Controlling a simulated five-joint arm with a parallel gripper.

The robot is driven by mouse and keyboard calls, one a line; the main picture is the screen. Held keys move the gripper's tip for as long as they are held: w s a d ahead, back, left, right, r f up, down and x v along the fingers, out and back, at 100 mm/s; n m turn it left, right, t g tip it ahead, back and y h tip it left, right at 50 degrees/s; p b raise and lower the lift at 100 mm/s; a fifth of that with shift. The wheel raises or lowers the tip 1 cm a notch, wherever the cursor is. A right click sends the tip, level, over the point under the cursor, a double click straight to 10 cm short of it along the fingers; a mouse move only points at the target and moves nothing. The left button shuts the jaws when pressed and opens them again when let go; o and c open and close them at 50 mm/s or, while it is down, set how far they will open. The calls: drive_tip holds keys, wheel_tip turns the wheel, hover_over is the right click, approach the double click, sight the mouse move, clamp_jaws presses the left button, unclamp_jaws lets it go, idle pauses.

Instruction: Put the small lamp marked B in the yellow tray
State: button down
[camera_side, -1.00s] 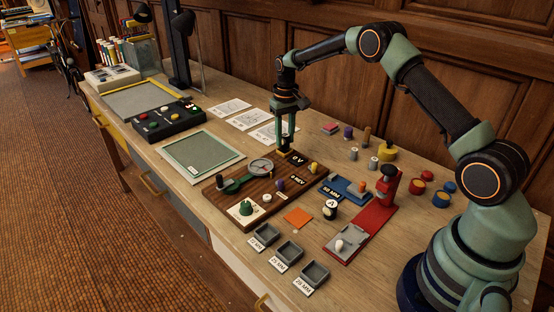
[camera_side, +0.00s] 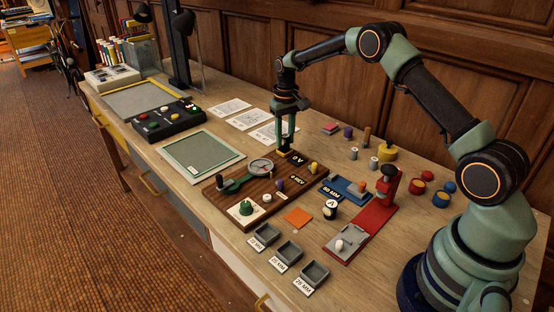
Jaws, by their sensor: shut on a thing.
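My gripper (camera_side: 285,145) points down at the back corner of the brown wooden board (camera_side: 236,208). Its jaws are shut on a small yellow-tan piece (camera_side: 284,152), mostly hidden by the fingers and low against the board's corner; I cannot tell what it is or whether it is fixed there. A small black-and-white round thing marked A (camera_side: 330,210) stands in front of the red stand. I cannot make out a lamp marked B. A grey tray with a yellow edge (camera_side: 164,88) lies at the far left; no plainly yellow tray shows.
The board carries a dial (camera_side: 261,166), a green lever and several knobs. Three grey bins (camera_side: 291,251) line the front edge. A red stand (camera_side: 374,228), a blue block (camera_side: 346,188) and a yellow round piece (camera_side: 388,153) are at right. Paper sheets (camera_side: 252,119) lie behind.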

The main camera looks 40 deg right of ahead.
drive_tip(key=shift+f, duration=0.75)
idle(0.8)
drive_tip(key=shift+c, duration=0.7)
unclamp_jaws()
drive_tip(key=shift+r, duration=3.55)
drive_tip(key=shift+r, duration=0.1)
